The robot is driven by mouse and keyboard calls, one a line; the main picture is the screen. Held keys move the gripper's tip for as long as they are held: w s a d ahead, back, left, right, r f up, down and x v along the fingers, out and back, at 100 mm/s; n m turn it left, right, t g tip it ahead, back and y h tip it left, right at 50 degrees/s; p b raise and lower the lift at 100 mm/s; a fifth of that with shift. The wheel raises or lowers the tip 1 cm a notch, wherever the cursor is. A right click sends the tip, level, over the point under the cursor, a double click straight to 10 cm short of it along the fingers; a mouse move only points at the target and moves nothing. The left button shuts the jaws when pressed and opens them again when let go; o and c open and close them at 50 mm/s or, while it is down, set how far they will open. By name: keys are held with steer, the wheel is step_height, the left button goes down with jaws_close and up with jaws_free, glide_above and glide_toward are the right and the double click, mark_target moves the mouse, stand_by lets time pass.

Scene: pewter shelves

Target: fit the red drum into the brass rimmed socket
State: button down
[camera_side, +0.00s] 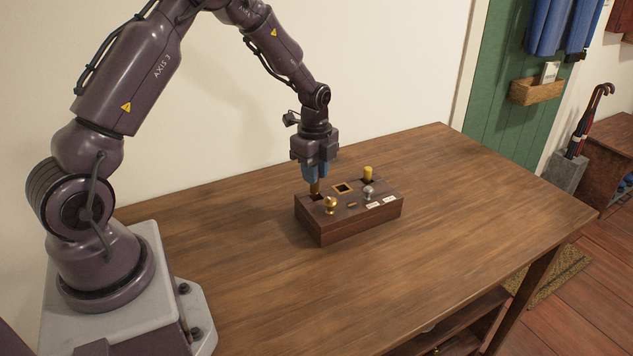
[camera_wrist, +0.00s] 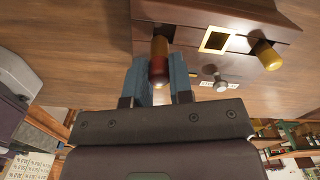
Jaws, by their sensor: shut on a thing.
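A drum (camera_wrist: 159,68), dark red near my fingers and yellowish brown at its far end, is held between the blue fingers of my gripper (camera_side: 317,174). In the side view only its brownish lower part (camera_side: 314,187) shows. That end is at the dark left opening of a wooden block (camera_side: 345,229); I cannot tell if it is inside or just above. The drum looks about upright. The brass rimmed socket (camera_side: 343,188) is the middle opening, empty, just right of my gripper. It also shows in the wrist view (camera_wrist: 215,40).
A yellow drum (camera_side: 368,173) stands in the block's right opening. The wooden table (camera_side: 470,205) around the block is clear.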

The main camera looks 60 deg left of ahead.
steer(key=s+d+r, duration=0.5)
steer(key=s+r, duration=0.4)
steer(key=s, duration=0.3)
glide_toward(349, 206)
steer(key=s+a+r, duration=0.2)
steer(key=a, duration=0.3)
steer(key=w+f, duration=0.2)
steer(key=w+a+f, duration=0.1)
steer(key=w+f, duration=0.1)
steer(key=f, duration=0.1)
steer(key=shift+w, duration=0.1)
steer(key=shift+a+f, duration=0.1)
steer(key=shift+f, duration=1.5)
steer(key=shift+f, duration=0.15)
